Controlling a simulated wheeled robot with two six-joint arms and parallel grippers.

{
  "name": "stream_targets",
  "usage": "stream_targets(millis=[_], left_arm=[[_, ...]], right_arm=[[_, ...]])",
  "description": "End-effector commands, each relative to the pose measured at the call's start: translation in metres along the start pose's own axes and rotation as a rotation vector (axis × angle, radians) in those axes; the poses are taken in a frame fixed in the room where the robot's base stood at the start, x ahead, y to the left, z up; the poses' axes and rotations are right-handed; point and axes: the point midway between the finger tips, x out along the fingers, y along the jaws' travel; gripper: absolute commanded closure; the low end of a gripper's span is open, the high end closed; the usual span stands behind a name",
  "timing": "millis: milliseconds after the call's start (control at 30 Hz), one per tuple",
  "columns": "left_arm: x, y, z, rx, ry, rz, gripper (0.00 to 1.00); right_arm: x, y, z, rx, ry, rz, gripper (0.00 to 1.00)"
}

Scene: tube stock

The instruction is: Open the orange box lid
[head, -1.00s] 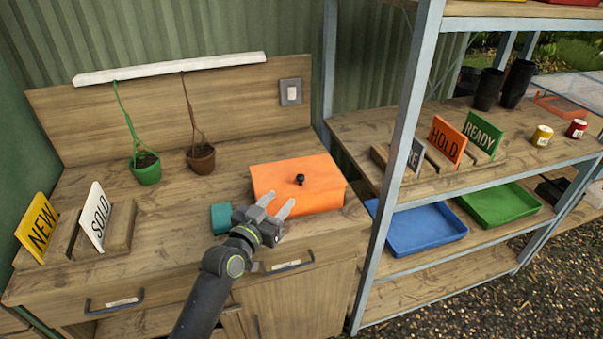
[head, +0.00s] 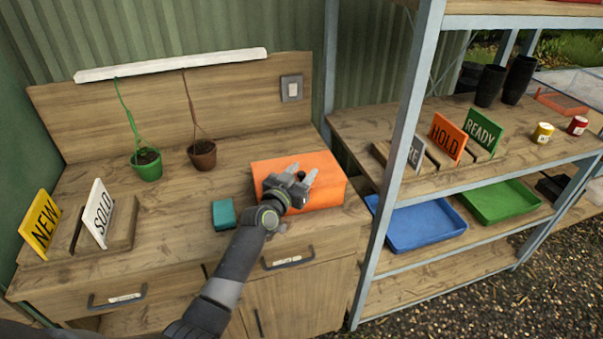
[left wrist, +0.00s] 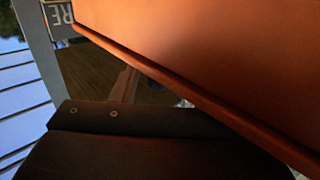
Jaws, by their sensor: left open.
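The orange box (head: 325,192) sits on the wooden bench with its lid (head: 268,167) down. The lid has a small dark knob, which now shows at most as a dark spot between my left gripper's fingers. My left gripper (head: 303,173) is open over the lid's middle, one finger to each side of that spot. I cannot tell whether the fingers touch the knob. In the left wrist view, the orange box (left wrist: 220,60) fills the upper right, very close; the knob is not visible there. My right gripper is not in view.
A teal block (head: 223,213) lies left of the box. NEW (head: 40,225) and SOLD (head: 99,212) signs stand at left. A shelf post (head: 398,150) rises right of the box.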

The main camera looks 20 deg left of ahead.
Motion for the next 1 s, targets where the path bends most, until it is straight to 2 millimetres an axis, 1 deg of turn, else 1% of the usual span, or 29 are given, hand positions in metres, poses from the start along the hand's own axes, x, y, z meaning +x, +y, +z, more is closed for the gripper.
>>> stream_targets(millis=[167, 400, 467, 500, 800, 867, 1000], left_arm=[[0.0, 0.0, 0.0, 0.0, 0.0, 0.0, 0.59], [0.0, 0.0, 0.0, 0.0, 0.0, 0.0, 0.91], [0.0, 0.0, 0.0, 0.0, 0.0, 0.0, 0.98], [0.0, 0.0, 0.0, 0.0, 0.0, 0.0, 1.0], [-0.001, -0.002, -0.001, -0.003, -0.005, 0.0, 1.0], [-0.001, -0.005, -0.003, -0.008, -0.011, 0.0, 1.0], [-0.002, -0.017, -0.009, -0.031, -0.035, -0.001, 1.0]], right_arm=[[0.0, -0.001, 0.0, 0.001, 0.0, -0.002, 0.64], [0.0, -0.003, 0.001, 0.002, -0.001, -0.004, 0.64], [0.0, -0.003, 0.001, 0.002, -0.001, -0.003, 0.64], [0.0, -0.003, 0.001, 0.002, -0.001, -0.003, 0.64], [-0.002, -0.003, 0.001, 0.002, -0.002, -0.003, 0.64], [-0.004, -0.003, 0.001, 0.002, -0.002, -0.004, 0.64], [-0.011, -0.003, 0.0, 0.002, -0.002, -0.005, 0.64]])
